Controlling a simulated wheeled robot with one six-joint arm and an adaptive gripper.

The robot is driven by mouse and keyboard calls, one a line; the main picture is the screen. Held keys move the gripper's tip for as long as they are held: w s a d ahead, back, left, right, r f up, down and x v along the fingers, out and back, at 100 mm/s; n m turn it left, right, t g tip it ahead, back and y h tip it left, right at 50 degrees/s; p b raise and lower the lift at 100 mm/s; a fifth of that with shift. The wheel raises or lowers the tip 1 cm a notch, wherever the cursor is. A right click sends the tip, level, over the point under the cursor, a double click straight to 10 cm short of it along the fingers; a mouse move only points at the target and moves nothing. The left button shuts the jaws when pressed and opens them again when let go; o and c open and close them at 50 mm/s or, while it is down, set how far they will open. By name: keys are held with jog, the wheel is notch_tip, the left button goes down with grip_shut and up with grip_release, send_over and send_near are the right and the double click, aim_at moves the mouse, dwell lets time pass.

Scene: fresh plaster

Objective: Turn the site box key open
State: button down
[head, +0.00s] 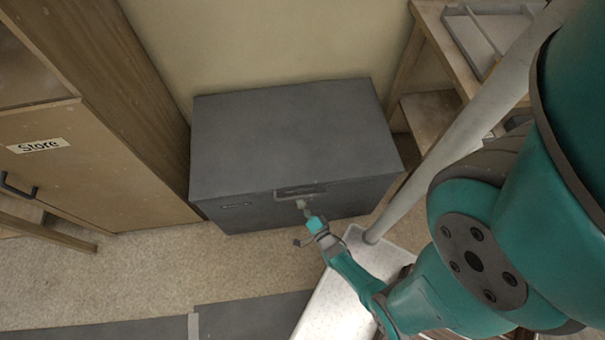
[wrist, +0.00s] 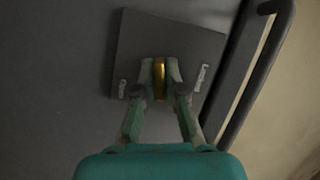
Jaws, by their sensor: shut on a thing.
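The site box (head: 290,140) is a dark grey chest with its lid down, standing against the wall in the head view. Its front shows in the wrist view (wrist: 60,60), with a square lock plate (wrist: 140,40) on it. A brass-coloured key (wrist: 159,78) stands out from the plate. My gripper (wrist: 160,75) is shut on the key, one fingertip on each side. In the head view my gripper (head: 304,207) reaches the box front just below the handle recess. The key is too small to make out there. Two pale marks flank the fingers on the plate.
A dark bar handle (wrist: 255,70) runs beside the plate. A wooden cabinet labelled Store (head: 60,150) stands left of the box. A wooden table (head: 430,40) with a tray stands to the right. Bare floor (head: 150,270) lies in front of the box.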

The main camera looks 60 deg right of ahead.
jog(key=shift+d+f+m+t+h, duration=0.1)
jog(key=shift+m+t+h, duration=0.2)
jog(key=shift+m, duration=0.75)
jog(key=shift+f+m+t+h, duration=0.1)
jog(key=shift+m+t, duration=0.3)
jog(key=shift+m, duration=0.65)
jog(key=shift+s, duration=0.1)
jog(key=c, duration=1.2)
grip_release()
jog(key=shift+c, duration=0.2)
jog(key=v, duration=0.7)
jog(key=shift+s, duration=0.2)
